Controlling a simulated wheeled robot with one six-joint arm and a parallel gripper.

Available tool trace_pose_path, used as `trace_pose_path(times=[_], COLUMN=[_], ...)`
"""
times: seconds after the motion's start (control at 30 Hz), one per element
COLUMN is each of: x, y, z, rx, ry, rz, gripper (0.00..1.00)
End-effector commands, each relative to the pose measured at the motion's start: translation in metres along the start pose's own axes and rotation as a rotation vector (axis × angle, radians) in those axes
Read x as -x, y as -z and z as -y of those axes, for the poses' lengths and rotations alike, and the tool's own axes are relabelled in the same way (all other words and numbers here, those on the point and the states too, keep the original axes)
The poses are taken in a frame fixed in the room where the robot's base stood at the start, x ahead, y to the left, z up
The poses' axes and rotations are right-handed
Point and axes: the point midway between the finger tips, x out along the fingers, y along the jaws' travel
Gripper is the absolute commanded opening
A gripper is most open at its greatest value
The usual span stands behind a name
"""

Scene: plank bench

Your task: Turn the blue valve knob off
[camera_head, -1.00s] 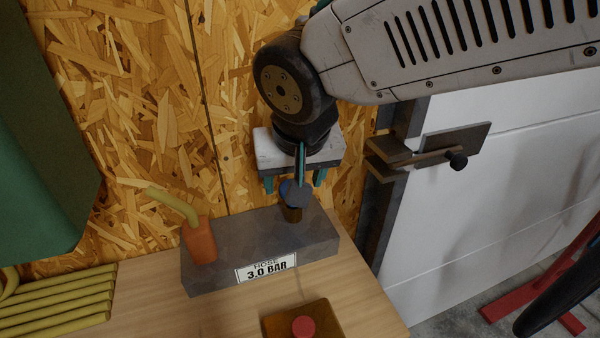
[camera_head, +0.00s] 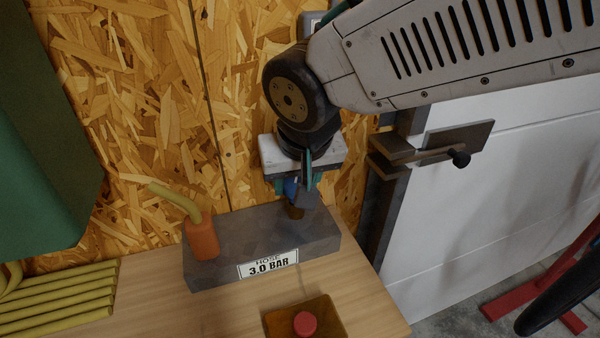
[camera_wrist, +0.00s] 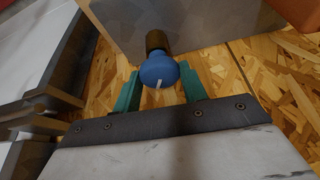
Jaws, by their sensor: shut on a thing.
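The blue valve knob (camera_head: 291,187) sits on a brown stem on top of the grey block labelled "HOSE 3.0 BAR" (camera_head: 212,272). My gripper (camera_head: 297,190) is above the block, pointing down, with its teal fingers around the knob. In the wrist view the round blue knob (camera_wrist: 158,70) with its white pointer line lies between the two fingers of my gripper (camera_wrist: 160,85). My gripper is shut on the knob. In the head view, part of the knob is hidden behind my gripper.
An orange fitting with a yellow hose (camera_head: 202,240) stands on the block's left end. A red button on a box (camera_head: 305,323) is at the bench's front. Coiled yellow hose (camera_head: 60,300) lies left.

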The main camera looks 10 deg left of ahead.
Motion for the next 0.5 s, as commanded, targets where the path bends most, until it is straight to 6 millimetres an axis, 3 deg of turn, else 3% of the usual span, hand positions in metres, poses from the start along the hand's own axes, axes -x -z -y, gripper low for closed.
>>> trace_pose_path(times=[0.5], x=[0.0008], y=[0.0013], z=[-0.0023], rx=[0.301], ry=[0.127], rz=[-0.003], gripper=[0.19])
